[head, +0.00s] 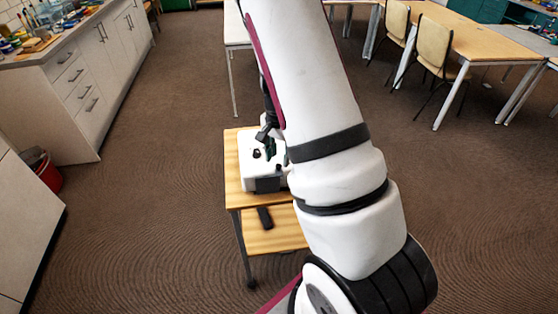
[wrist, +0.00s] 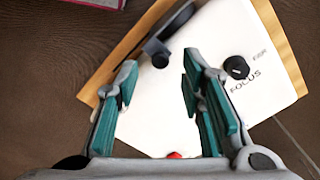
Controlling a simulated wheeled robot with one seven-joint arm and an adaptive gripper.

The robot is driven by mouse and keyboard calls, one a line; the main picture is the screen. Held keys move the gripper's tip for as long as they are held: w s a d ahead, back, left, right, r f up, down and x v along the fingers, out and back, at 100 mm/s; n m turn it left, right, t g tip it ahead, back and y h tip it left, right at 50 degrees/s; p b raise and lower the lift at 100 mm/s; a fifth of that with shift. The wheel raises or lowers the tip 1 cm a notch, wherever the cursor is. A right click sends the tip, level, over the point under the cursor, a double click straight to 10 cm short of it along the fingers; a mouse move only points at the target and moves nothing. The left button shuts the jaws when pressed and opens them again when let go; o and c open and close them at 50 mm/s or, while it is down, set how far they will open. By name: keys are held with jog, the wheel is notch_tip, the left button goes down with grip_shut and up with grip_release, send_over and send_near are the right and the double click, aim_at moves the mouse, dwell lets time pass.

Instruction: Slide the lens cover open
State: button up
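A white projector-like box (head: 247,176) stands on a small wooden cart, and its top fills much of the wrist view (wrist: 150,128). A dark grey piece with a rounded end (wrist: 156,52) lies along the box's edge; it may be the lens cover, but I cannot tell whether it is open. A dark block (head: 268,185) shows on the box's near face. A black knob (wrist: 236,67) marked FOCUS sits to the right. My gripper (wrist: 158,68) is open and empty, its green-padded fingers apart over the box. In the head view my arm hides the box's right part.
The wooden cart (head: 234,196) has a lower shelf with a black object (head: 265,218) on it. A red spot (wrist: 174,155) shows near my gripper's base. White cabinets (head: 85,85) stand left, and tables with chairs (head: 433,50) stand back right. Carpet around the cart is clear.

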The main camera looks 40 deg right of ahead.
jog(key=shift+f, duration=1.3)
jog(key=shift+c, duration=0.6)
grip_shut()
jog(key=shift+s+d, duration=0.65)
jog(key=shift+d, duration=0.5)
jog(key=shift+s+d, duration=0.7)
jog(key=shift+d, duration=0.4)
jog(key=shift+s+d, duration=0.65)
jog(key=shift+d, duration=0.5)
jog(key=shift+o, duration=0.6)
grip_release()
jog(key=shift+r, duration=0.1)
notch_tip(320, 180, up, 12)
